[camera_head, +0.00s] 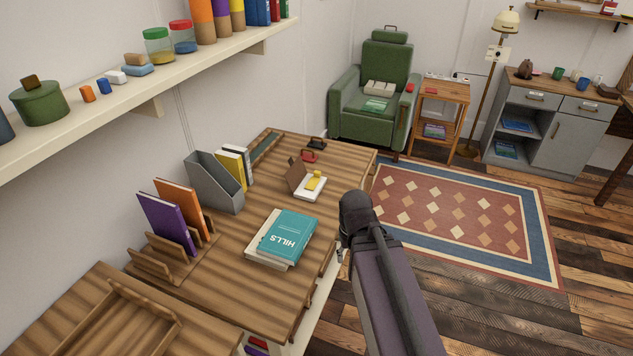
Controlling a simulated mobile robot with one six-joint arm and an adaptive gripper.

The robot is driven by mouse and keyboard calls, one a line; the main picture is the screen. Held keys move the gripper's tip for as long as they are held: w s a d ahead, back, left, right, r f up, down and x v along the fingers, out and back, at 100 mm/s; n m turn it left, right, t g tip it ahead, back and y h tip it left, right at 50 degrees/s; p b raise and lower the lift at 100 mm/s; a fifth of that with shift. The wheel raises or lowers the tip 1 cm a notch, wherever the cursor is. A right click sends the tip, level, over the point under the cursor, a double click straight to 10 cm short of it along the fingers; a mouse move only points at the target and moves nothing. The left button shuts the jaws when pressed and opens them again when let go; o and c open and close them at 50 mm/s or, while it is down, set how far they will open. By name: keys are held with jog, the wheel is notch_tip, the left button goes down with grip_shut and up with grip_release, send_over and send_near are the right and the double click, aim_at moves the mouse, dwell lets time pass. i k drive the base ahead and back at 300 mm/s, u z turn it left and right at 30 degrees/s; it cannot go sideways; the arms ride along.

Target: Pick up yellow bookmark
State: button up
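A small yellow item (313,184), which looks like the yellow bookmark, lies on a small white open book or pad (310,193) with a brown cover flap. The book lies on the striped wooden desk (230,262), towards its far right part. My dark arm rises from the bottom right, and its rounded joint is beside the desk's right edge, apart from the yellow item. My gripper's fingers cannot be made out; they are hidden behind or below the arm.
A teal book (287,235) lies on a pale one nearer on the desk. A grey file holder (214,182) and a wooden rack (165,262) with upright books stand to the left. A wall shelf (150,92) hangs above. A red stamp-like item (308,156) lies behind the bookmark.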

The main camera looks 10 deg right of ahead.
aim_at(313, 183)
jog(key=k, duration=1.3)
jog(key=z, duration=0.5)
jog(key=i, duration=0.7)
jog(key=z, duration=0.55)
jog(key=i, duration=1.5)
jog(key=u, duration=0.45)
jog(key=i, duration=0.5)
jog(key=u, duration=0.3)
